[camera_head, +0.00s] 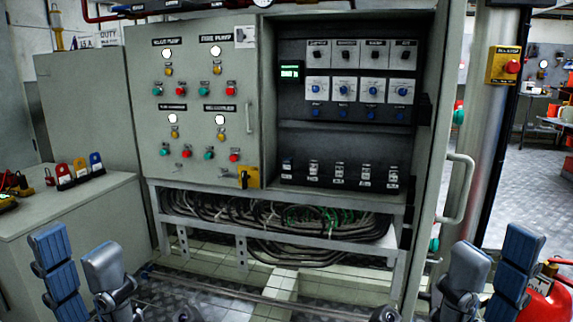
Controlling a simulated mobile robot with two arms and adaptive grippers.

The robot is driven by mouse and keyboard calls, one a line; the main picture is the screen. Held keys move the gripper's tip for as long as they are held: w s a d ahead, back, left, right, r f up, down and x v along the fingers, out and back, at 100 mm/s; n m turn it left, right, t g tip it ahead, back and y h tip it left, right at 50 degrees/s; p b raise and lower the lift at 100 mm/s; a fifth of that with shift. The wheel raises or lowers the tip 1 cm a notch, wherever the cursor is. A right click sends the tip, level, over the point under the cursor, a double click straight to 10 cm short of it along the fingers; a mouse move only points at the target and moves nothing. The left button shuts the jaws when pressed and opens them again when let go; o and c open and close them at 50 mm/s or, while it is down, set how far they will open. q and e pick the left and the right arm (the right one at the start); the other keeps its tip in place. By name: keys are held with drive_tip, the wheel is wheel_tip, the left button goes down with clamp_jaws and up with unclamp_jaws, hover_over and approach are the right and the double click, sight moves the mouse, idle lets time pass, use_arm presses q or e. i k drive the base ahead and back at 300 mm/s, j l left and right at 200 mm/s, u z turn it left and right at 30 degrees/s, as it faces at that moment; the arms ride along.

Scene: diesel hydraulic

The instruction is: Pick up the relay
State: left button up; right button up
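The open right bay of the grey electrical cabinet (205,25) holds rows of small modules; I cannot tell which one is the relay. An upper row has grey-faced modules (345,53). Below it is a row of white modules with blue knobs (344,90). A lower row has small black-and-white devices (313,171). My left gripper (77,250) is at the lower left, its fingers apart with nothing between them. My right gripper (494,250) is at the lower right, also with fingers apart and empty. Both are well apart from the modules.
A grey bench (75,208) at left carries red, yellow and blue items (80,168). Cables (270,214) run under the cabinet. The open door's handle (459,190) juts out at right. A yellow emergency-stop box (503,66) is farther right. A red can (545,298) stands at lower right.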

sight(288, 162)
drive_tip(key=i+j+z, duration=0.1)
drive_tip(key=i+j, duration=0.3)
drive_tip(key=i+j+z, duration=0.15)
drive_tip(key=i+j, duration=0.35)
drive_tip(key=i+j+z, duration=0.1)
drive_tip(key=i+j, duration=0.35)
drive_tip(key=i+j+z, duration=0.1)
drive_tip(key=i+j, duration=0.3)
drive_tip(key=j, duration=0.2)
drive_tip(key=i+j+z, duration=0.1)
drive_tip(key=i+j, duration=0.3)
drive_tip(key=j, duration=0.15)
